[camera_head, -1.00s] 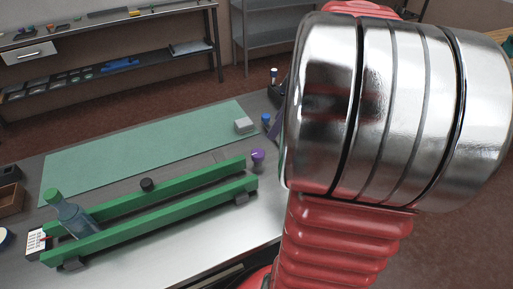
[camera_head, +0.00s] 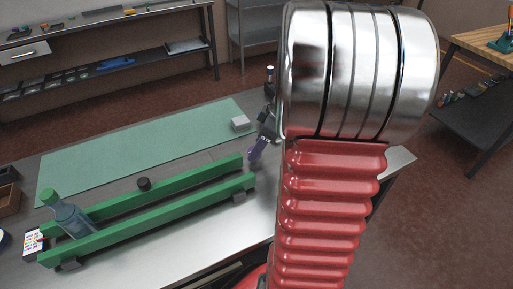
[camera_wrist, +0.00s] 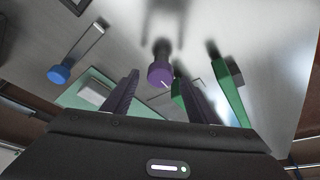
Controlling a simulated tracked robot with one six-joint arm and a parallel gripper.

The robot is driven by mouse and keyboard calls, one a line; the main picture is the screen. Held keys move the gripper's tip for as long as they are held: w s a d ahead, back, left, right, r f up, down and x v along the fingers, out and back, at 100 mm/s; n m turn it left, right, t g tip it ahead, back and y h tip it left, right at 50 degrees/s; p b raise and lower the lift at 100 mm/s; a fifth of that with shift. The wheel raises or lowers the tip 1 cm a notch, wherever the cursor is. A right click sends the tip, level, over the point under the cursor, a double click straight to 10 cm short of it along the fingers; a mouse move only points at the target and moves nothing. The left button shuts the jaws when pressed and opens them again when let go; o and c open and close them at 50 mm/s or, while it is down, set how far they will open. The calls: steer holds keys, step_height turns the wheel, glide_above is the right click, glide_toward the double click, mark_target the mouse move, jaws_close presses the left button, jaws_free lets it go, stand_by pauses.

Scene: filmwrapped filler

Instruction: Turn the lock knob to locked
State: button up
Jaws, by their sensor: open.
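A round purple knob with a short white line on its face, likely the lock knob, stands in the wrist view (camera_wrist: 158,73). The white line points to the lower right there. My gripper (camera_wrist: 159,90) is open, its two dark fingers on either side of the knob in the picture. I cannot tell whether the fingers reach around it; no contact shows. In the head view my gripper (camera_head: 258,148) hangs at the right end of the green rails and covers most or all of the knob.
A grey block (camera_head: 240,123) lies on the green mat (camera_head: 130,150). A blue knob (camera_wrist: 59,74) is left of my gripper.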

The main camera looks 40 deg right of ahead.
steer(key=shift+w+a+f, duration=0.15)
steer(key=shift+w+f, duration=0.1)
steer(key=shift+f, duration=0.35)
steer(key=shift+c, duration=0.5)
steer(key=c, duration=0.9)
steer(key=shift+a, duration=0.1)
steer(key=shift+c, duration=0.4)
